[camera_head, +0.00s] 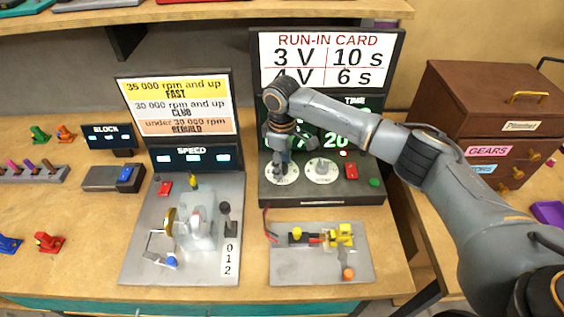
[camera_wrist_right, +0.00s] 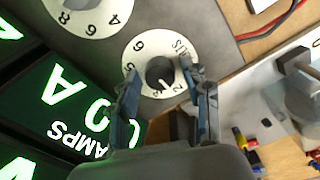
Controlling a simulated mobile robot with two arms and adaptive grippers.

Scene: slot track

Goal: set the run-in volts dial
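The run-in volts dial (camera_wrist_right: 140,58) is a white numbered disc with a dark knob (camera_wrist_right: 160,74) at its centre. In the head view the volts dial (camera_head: 279,177) is the left of two dials on the dark run-in panel (camera_head: 320,198), partly hidden by my right gripper (camera_head: 279,160). In the right wrist view this gripper (camera_wrist_right: 164,72) is open, its fingers spread to either side of the knob; I cannot tell whether they touch it. The run-in card (camera_head: 327,60) above reads 3 V 10 s and 4 V 6 s. My left gripper is out of view.
A second dial (camera_head: 321,171), a red button (camera_head: 351,171) and a green button (camera_head: 375,183) sit to the right. A grey plate with a small motor (camera_head: 340,236) lies in front. A speed rig (camera_head: 195,225) stands left. A brown drawer chest (camera_head: 480,110) stands right.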

